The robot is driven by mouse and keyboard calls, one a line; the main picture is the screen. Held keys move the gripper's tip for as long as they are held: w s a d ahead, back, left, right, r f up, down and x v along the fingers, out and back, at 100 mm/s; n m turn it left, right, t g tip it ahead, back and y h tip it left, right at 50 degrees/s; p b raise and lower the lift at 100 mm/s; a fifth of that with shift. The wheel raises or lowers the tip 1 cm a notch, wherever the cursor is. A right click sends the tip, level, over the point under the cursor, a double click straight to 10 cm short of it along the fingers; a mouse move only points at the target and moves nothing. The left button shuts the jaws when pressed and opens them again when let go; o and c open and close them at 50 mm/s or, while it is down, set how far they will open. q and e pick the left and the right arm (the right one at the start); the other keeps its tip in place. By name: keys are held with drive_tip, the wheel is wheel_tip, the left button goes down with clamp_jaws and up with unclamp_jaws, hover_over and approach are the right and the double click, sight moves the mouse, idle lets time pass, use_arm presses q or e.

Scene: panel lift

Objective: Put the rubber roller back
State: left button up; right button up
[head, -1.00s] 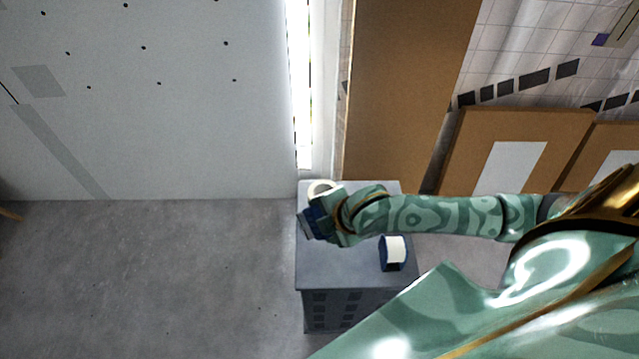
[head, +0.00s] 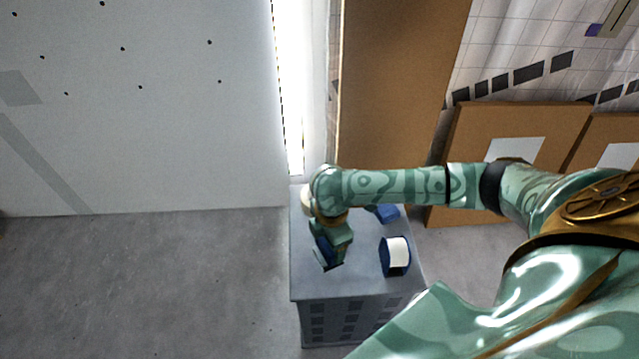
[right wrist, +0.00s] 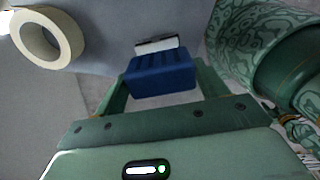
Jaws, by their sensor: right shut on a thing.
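My right gripper (head: 328,258) points down over the grey cabinet top, left of its middle. It is shut on a blue ribbed block, which I take to be the rubber roller (right wrist: 160,76). In the right wrist view the block sits between the fingers, with a white and dark strip at its far end. In the head view the gripper mostly hides it. Whether it touches the cabinet top is unclear. My left gripper is not in view.
The grey cabinet (head: 365,280) also bears a blue piece with a white face (head: 396,256), another blue thing (head: 387,213) partly behind my arm, and a cream tape ring (right wrist: 47,38). A white panel (head: 140,130) stands left; brown boards (head: 400,90) stand behind.

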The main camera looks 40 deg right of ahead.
sight(321, 253)
drive_tip(key=shift+w+a+f, duration=0.3)
drive_tip(key=shift+a+f, duration=0.15)
drive_tip(key=shift+f, duration=0.25)
drive_tip(key=f+b, duration=0.2)
drive_tip(key=f, duration=0.1)
drive_tip(key=shift+w+a+f, duration=0.1)
drive_tip(key=shift+a+f, duration=0.1)
drive_tip(key=shift+a, duration=0.2)
drive_tip(key=shift+f+b, duration=0.3)
drive_tip(key=shift+c, duration=0.6)
drive_tip(key=shift+r, duration=0.15)
drive_tip(key=o, duration=1.3)
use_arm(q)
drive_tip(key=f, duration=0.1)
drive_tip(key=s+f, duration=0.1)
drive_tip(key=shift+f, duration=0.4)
use_arm(e)
drive_tip(key=shift+o, duration=0.2)
wheel_tip(321, 253, up, 12)
drive_tip(key=p, duration=0.6)
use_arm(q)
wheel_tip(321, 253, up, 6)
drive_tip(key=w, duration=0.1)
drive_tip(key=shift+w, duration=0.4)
